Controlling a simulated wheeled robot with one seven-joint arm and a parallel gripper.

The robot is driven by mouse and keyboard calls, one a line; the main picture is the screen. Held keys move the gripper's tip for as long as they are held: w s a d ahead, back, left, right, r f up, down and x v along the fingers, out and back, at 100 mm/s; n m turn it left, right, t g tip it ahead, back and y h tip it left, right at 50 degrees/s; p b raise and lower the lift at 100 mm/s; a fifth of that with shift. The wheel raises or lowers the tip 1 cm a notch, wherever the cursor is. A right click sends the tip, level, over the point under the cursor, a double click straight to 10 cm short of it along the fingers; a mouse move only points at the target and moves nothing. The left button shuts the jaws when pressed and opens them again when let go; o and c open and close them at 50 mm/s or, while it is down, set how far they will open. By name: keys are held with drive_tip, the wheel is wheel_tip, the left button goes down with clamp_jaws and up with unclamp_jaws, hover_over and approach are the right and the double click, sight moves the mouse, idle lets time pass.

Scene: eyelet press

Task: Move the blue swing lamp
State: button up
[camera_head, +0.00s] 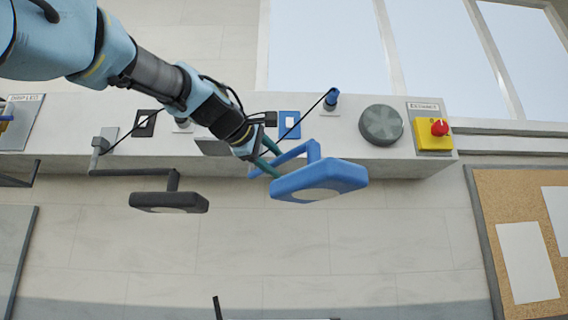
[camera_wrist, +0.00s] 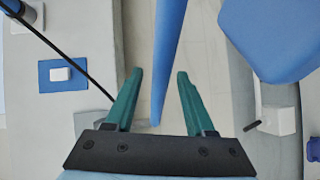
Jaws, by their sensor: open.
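The blue swing lamp (camera_head: 320,178) hangs in front of the grey beam in the head view, its flat head to the right of my gripper and its thin blue arm running left. In the wrist view, the lamp's head (camera_wrist: 275,38) fills the upper right, and its blue arm (camera_wrist: 168,50) passes between my fingers. My gripper (camera_head: 268,158) has green fingers, which also show in the wrist view (camera_wrist: 158,78). They are open, with gaps on both sides of the blue arm. Its mount on the beam is hidden behind my gripper.
A black swing lamp (camera_head: 168,202) hangs to the left. The beam (camera_head: 352,152) carries a blue switch plate (camera_head: 290,124), a round grey knob (camera_head: 381,125) and a red emergency button (camera_head: 439,127). A corkboard (camera_head: 500,212) is at right. The wall below is mostly clear.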

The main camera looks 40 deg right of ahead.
drive_tip(key=shift+p+x, duration=0.45)
drive_tip(key=shift+x, duration=1.45)
drive_tip(key=shift+c, duration=0.3)
clamp_jaws()
drive_tip(key=shift+f, duration=0.1)
